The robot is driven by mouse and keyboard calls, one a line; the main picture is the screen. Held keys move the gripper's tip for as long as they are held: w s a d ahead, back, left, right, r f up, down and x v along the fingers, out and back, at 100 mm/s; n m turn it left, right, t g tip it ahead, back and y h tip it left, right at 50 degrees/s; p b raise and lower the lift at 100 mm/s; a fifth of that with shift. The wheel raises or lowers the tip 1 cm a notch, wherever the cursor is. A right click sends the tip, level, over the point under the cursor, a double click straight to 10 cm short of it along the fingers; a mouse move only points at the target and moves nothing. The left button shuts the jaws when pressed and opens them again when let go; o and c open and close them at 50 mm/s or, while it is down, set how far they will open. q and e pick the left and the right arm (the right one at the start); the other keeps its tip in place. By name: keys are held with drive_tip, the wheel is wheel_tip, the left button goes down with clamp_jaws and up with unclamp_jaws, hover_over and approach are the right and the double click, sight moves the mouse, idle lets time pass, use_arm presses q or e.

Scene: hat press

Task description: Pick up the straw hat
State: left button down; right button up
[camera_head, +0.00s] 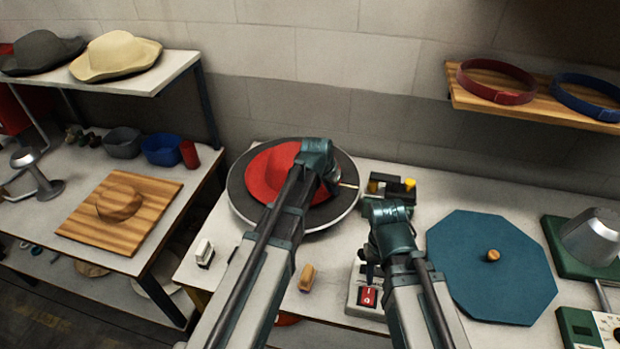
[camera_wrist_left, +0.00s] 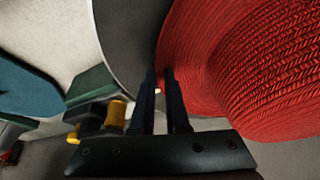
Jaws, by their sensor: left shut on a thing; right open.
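The red woven straw hat (camera_head: 268,172) lies on a dark round plate with a pale rim (camera_head: 240,205) on the middle table. In the left wrist view the hat (camera_wrist_left: 275,80) fills the upper right, its weave clear. My left gripper (camera_wrist_left: 160,78) is shut on the edge of the hat's brim, at its right side in the head view. The left arm hides part of the hat there (camera_head: 338,185). My right gripper (camera_head: 370,268) is open and empty, pointing down above the table right of the plate; its fingers are hard to make out.
A blue octagonal board (camera_head: 470,285) with a wooden knob lies at right. A black-and-yellow device (camera_head: 392,186) stands right of the plate. A red-button box (camera_head: 366,295) is below my right gripper. Grey and cream hats (camera_head: 116,55) sit on the left shelf.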

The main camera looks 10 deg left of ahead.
use_arm(q)
drive_tip(key=shift+r, duration=0.1)
use_arm(e)
drive_tip(key=shift+r, duration=0.1)
use_arm(q)
wheel_tip(320, 180, up, 10)
drive_tip(key=p, duration=1)
use_arm(e)
wheel_tip(320, 180, up, 10)
idle(1.2)
